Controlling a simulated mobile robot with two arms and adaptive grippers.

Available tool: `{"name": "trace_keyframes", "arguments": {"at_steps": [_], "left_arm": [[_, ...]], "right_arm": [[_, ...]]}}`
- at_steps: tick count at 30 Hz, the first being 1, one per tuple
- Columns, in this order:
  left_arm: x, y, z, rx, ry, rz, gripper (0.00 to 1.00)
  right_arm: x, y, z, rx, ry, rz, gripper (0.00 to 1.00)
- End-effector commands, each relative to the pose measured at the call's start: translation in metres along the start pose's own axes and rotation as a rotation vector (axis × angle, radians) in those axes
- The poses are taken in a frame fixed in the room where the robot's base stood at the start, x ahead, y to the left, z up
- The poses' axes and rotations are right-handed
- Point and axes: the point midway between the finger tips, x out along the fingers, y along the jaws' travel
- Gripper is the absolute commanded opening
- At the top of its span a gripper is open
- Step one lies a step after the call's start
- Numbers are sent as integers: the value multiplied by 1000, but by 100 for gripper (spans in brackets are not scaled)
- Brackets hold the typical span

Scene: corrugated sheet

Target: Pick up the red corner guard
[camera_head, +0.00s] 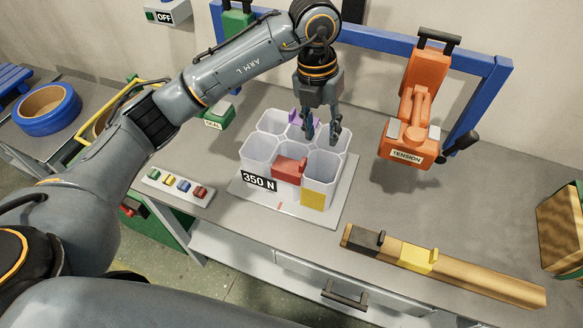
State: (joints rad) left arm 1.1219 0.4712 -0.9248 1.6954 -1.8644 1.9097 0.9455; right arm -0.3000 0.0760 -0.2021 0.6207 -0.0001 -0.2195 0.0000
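The red corner guard (288,168) sits in the front middle of a white honeycomb holder (259,150). My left gripper (322,136) hangs over the back right part of the holder, pointing down. Its two fingers are apart with nothing seen between them. The gripper is above and to the right of the red guard, apart from it. A purple piece (294,117) shows at the back of the holder, partly behind the gripper. A yellow piece (313,200) shows at the front right cell. My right gripper is out of view.
The holder stands on a plate with a "350 N" label (259,181). A strip of small colored pieces (179,188) lies to its left. An orange tension tool (406,110) hangs at right. A wooden beam (470,275) with dark and yellow guards lies at front right.

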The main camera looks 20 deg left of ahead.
Motion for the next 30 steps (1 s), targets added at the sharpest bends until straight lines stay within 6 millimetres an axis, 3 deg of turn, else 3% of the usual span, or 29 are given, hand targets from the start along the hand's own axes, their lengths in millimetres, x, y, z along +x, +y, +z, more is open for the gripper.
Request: {"name": "trace_keyframes", "arguments": {"at_steps": [1,5,15,23,30], "left_arm": [[-6,13,3,-25,-5,57,37],[-9,30,5,-61,-4,131,37],[50,40,4,-62,-1,136,37],[73,43,4,-61,-4,134,37],[104,53,3,-61,-1,134,37]], "right_arm": [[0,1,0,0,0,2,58],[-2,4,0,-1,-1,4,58],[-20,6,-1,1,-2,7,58],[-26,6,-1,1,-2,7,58],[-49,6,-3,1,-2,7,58]]}}
